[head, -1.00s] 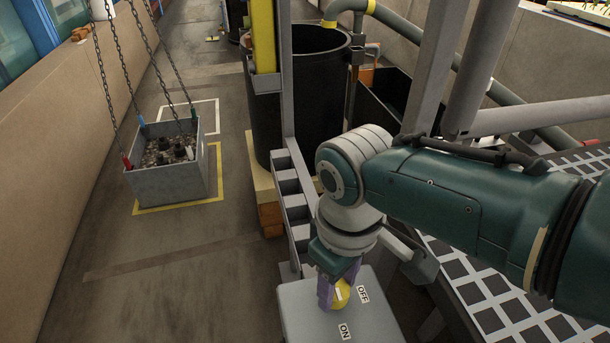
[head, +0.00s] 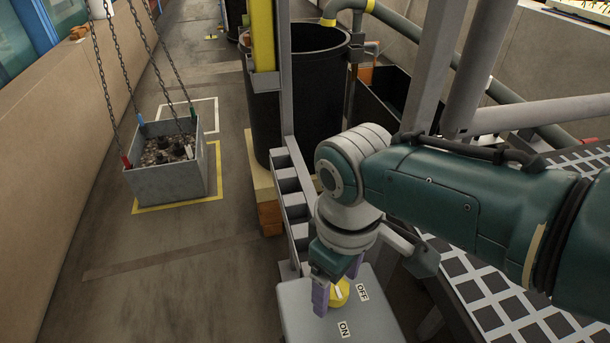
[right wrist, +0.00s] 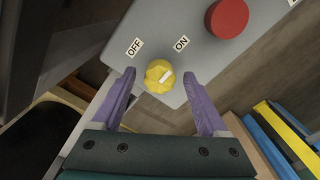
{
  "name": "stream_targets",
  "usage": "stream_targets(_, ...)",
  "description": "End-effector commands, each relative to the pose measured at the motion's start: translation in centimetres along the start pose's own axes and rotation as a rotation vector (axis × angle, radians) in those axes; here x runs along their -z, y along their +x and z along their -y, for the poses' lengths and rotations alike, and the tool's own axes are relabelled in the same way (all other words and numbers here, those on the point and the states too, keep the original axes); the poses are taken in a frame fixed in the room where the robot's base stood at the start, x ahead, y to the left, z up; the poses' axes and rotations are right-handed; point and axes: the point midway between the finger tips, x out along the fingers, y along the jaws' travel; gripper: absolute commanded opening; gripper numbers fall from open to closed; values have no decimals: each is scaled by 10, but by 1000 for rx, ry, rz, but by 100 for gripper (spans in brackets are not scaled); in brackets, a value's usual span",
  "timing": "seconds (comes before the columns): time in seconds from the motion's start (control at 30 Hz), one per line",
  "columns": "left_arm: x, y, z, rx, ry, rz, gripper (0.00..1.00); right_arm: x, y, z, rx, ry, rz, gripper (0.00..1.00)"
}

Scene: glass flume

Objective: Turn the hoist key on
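The hoist key is a round yellow knob (right wrist: 157,70) with a white pointer mark on a grey control box (right wrist: 85,55). It also shows in the head view (head: 342,294). In the right wrist view the mark points up and right, on the side of the ON label (right wrist: 181,43) and away from the OFF label (right wrist: 134,47). My right gripper (head: 337,292) has purple fingers standing apart on either side of the knob, with a gap on both sides in the wrist view. It is open. My left gripper is not in view.
A red button (right wrist: 228,18) sits on the same box. A black tank (head: 296,100) and grey post stand behind the box.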

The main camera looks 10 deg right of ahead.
Motion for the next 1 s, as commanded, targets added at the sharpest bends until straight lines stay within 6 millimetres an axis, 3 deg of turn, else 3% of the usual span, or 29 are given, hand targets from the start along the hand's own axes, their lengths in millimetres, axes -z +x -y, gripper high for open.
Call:
stream_targets(0.27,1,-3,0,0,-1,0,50,0,-4,0,0,1,-1,76)
stream_targets(0.7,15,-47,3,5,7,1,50,0,-84,0,0,1,-3,76)
stream_targets(1.0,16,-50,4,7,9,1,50,0,-100,0,0,2,1,76)
